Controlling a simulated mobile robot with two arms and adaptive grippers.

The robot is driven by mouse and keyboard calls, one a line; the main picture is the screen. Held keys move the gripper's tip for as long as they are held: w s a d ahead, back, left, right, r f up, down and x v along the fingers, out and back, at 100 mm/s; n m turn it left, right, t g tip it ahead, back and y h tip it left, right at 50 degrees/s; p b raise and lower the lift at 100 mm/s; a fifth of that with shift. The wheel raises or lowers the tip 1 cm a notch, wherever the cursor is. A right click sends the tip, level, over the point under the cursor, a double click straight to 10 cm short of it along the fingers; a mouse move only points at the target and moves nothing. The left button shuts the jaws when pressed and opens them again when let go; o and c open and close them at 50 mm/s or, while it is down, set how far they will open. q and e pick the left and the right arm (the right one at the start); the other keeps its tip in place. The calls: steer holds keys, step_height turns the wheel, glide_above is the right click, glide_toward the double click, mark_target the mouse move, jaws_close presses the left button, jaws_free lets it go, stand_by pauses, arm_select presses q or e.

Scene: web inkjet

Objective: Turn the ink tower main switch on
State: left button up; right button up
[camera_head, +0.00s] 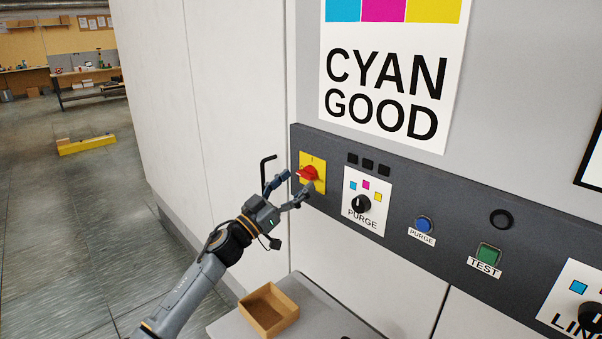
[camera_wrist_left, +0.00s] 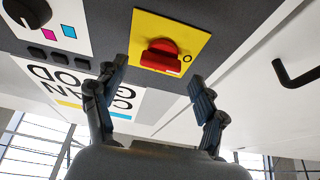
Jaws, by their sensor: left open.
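The main switch is a red rotary knob (camera_head: 308,173) on a yellow plate (camera_head: 319,185) at the left end of the dark control panel. Its red handle lies roughly crosswise in the head view. In the upside-down left wrist view the red knob (camera_wrist_left: 161,60) shows on the yellow plate (camera_wrist_left: 180,28), with a small O mark beside it. My left gripper (camera_head: 290,187) is open in front of the switch. In the wrist view its fingers (camera_wrist_left: 158,80) stand spread on either side of the knob, with gaps to it; contact is not visible. My right gripper is out of view.
A black hooked handle (camera_head: 266,169) sticks out left of the switch. A purge selector (camera_head: 361,204), blue button (camera_head: 424,224) and green test button (camera_head: 488,255) lie to the right. An open cardboard box (camera_head: 268,310) stands on the grey ledge below.

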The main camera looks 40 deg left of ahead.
mark_target(307, 174)
arm_select(q)
steer(key=shift+x, duration=1.2)
steer(key=shift+f, duration=0.1)
steer(key=shift+c, duration=0.4)
steer(key=c, duration=1.1)
